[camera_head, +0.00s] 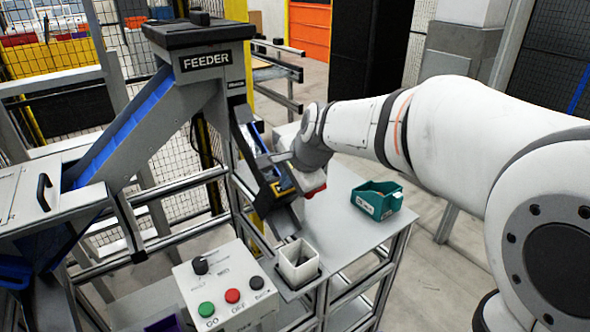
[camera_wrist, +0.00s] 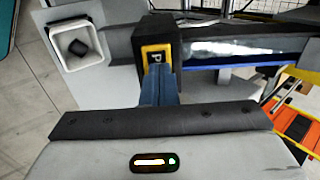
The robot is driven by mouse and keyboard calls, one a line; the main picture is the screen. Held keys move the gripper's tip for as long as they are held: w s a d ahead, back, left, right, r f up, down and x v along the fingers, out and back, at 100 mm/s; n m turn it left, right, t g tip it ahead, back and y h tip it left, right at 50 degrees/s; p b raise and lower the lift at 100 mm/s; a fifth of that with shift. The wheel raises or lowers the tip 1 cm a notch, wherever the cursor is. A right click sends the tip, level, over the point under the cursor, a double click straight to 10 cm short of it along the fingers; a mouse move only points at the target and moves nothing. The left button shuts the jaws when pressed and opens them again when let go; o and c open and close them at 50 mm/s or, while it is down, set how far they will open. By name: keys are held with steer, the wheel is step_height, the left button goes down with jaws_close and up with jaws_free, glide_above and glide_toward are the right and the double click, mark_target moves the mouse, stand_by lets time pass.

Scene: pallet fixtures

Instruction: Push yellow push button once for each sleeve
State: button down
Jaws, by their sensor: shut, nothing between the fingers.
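The yellow push button (camera_wrist: 155,52) sits on a dark housing at the end of the feeder chute (camera_wrist: 240,52). My gripper (camera_wrist: 158,72) is shut and empty, its fingertips right at the button's lower edge. I cannot tell whether they touch or press it. In the head view the yellow plate (camera_head: 284,187) shows beside my wrist, and the fingertips are hard to make out. A white square cup (camera_head: 298,262) stands below the chute outlet. In the wrist view this cup (camera_wrist: 51,36) holds a small dark piece (camera_wrist: 77,47), possibly a sleeve.
A feeder (camera_head: 205,62) stands behind the chute. A control box (camera_head: 225,285) with green, red and black buttons and a knob is at the front. A teal bin (camera_head: 378,200) sits on the grey table (camera_head: 345,238); the table around it is clear.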

steer(key=p+v, duration=0.1)
steer(key=v, duration=1.3)
stand_by(0.8)
